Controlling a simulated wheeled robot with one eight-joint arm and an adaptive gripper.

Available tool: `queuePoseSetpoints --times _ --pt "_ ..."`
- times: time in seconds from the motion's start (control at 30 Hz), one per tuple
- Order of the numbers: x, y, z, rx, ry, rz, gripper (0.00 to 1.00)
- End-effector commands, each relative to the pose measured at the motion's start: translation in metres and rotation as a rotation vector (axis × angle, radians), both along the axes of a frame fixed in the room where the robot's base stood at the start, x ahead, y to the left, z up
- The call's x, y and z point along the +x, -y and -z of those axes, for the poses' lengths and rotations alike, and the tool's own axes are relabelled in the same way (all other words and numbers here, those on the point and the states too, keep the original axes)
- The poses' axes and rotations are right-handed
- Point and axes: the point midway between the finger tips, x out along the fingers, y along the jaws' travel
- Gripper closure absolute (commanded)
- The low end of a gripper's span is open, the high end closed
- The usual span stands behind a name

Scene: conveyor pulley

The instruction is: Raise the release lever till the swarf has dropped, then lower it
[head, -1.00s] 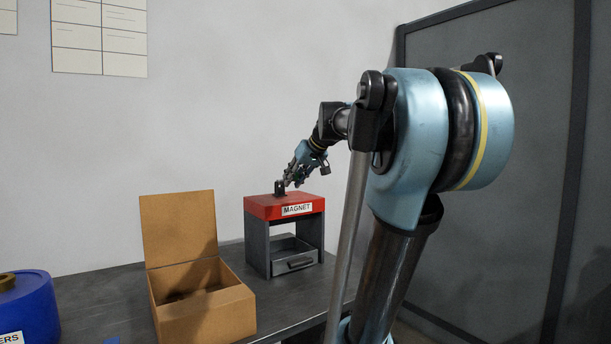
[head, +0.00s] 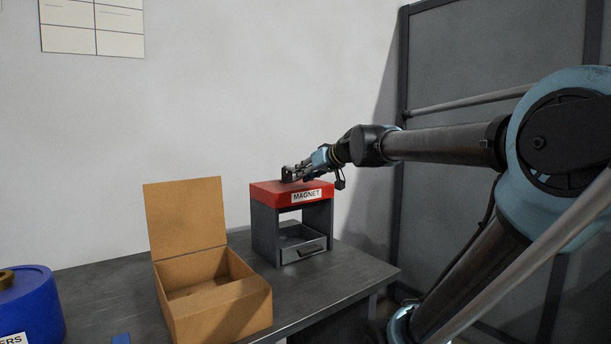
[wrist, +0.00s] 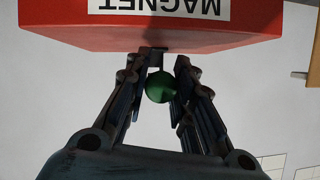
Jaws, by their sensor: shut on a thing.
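The red magnet block (head: 276,192), labelled MAGNET, sits on a grey stand (head: 266,235) on the bench. My gripper (head: 294,174) is at the dark bracket on its top, coming in from the right nearly level. In the wrist view the red block (wrist: 150,36) appears upside down, and my gripper (wrist: 160,82) is closed around the green round knob (wrist: 160,87) of the release lever. The lever's shaft is mostly hidden, so its exact angle cannot be told. An open drawer-like tray (head: 304,252) lies under the magnet. No swarf can be made out.
An open cardboard box (head: 225,312) stands left of the stand, its flap upright. A blue drum (head: 32,312) is at the far left. The grey bench (head: 345,278) is clear right of the stand. A grey panel (head: 480,72) stands behind my arm.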

Motion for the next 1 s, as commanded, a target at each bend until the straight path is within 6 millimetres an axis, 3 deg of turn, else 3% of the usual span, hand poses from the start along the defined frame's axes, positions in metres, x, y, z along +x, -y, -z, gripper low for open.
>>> queuePoseSetpoints --times 0.33,0.37,0.43,0.83,1.0 --pt "0.0 -0.001 0.001 0.0 0.0 -0.001 1.0" --pt "-0.001 -0.001 0.001 0.0 0.0 -0.001 0.73" --pt "-0.001 -0.001 0.001 0.0 0.0 -0.001 0.57" --pt "-0.002 0.0 -0.001 0.001 0.001 -0.001 0.56" --pt "-0.01 0.009 -0.006 0.0 0.0 0.001 0.56"
